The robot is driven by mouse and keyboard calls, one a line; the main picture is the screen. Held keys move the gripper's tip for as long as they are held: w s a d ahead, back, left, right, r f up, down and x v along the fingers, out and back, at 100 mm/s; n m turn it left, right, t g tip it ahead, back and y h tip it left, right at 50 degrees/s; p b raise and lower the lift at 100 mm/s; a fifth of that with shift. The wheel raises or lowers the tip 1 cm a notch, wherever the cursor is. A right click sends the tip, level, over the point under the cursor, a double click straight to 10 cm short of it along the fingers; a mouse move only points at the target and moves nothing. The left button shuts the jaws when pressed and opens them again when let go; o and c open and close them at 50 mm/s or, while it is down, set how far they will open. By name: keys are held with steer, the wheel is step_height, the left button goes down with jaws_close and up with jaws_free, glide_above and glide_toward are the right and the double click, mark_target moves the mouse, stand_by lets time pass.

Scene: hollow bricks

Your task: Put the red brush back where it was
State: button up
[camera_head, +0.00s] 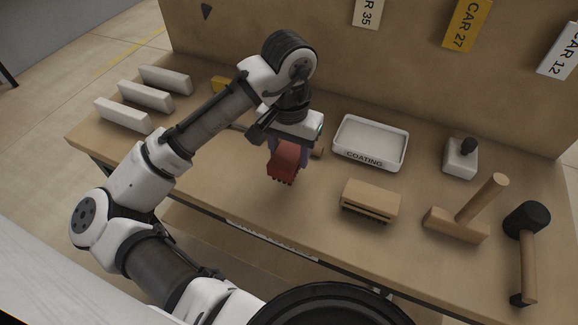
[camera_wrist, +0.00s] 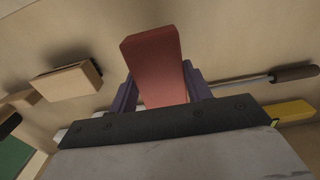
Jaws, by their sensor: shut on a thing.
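The red brush (camera_head: 284,160) hangs below my gripper (camera_head: 288,148) in the head view, above the table's middle. Dark bristles show at its lower end. In the wrist view the red brush (camera_wrist: 155,62) stands between the two purple fingers of my gripper (camera_wrist: 160,92), which are shut on it. The wrist view shows a broad red face. I cannot tell how high it is above the table. The gripper's body hides part of the tabletop behind it.
A white tray marked COATING (camera_head: 370,145) stands behind right. A wooden brush (camera_head: 370,201), wooden mallet (camera_head: 465,220), black-headed mallet (camera_head: 527,245) and bottle (camera_head: 461,158) are at right. Several white blocks (camera_head: 145,94) lie at left. A dark-handled tool (camera_wrist: 290,74) lies near the brush.

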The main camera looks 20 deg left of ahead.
mark_target(289, 151)
steer(key=shift+f, duration=2.65)
steer(key=shift+f, duration=0.15)
steer(key=o, duration=1.2)
step_height(289, 151, up, 12)
steer(key=shift+r, duration=0.2)
